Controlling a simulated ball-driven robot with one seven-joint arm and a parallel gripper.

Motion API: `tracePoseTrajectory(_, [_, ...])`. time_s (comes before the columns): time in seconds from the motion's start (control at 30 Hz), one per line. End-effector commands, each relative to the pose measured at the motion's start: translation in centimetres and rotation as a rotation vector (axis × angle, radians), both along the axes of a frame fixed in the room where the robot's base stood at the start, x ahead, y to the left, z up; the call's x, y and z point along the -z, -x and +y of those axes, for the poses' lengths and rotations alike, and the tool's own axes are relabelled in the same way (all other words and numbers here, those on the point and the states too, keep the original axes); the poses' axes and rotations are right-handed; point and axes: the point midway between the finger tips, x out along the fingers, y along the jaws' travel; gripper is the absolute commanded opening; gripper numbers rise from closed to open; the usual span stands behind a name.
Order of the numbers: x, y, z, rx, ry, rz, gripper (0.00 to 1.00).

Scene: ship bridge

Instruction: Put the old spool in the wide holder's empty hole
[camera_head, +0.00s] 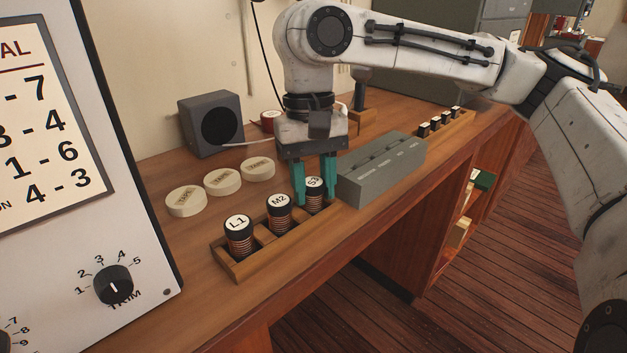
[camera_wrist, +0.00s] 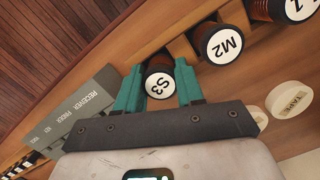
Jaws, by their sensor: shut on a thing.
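My gripper (camera_head: 315,198) is shut on the spool marked S3 (camera_head: 315,184), with one teal finger on each side of it. The wrist view also shows this spool (camera_wrist: 158,84) between the fingers. It stands at the right end of a long wooden holder (camera_head: 270,253), beside spools M2 (camera_head: 279,212) and L1 (camera_head: 239,236). These have white tops and copper-coloured windings, and stand upright in the holder. I cannot tell whether S3 is fully seated. No spool is marked as old, and I make out no empty hole.
Several round cream tape tins (camera_head: 222,182) lie behind the holder. A dark speaker (camera_head: 212,124) and a dark red round thing (camera_head: 269,121) are at the back. The desk's front edge is close to the holder.

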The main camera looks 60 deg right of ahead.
Motion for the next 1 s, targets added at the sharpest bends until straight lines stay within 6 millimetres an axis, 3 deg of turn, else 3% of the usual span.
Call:
tracePoseTrajectory(0.3, [0.0,0.0,0.0,0.0,0.0,0.0,0.06])
tracePoseTrajectory(0.33, [0.0,0.0,0.0,0.0,0.0,0.0,0.4])
tracePoseTrajectory(0.6, [0.0,0.0,0.0,0.0,0.0,0.0,0.66])
tracePoseTrajectory(0.87, [-0.1,0.0,0.0,0.0,0.0,0.0,0.67])
tracePoseTrajectory(1.0, [-1.2,-0.2,-0.1,0.001,0.002,-0.001,0.67])
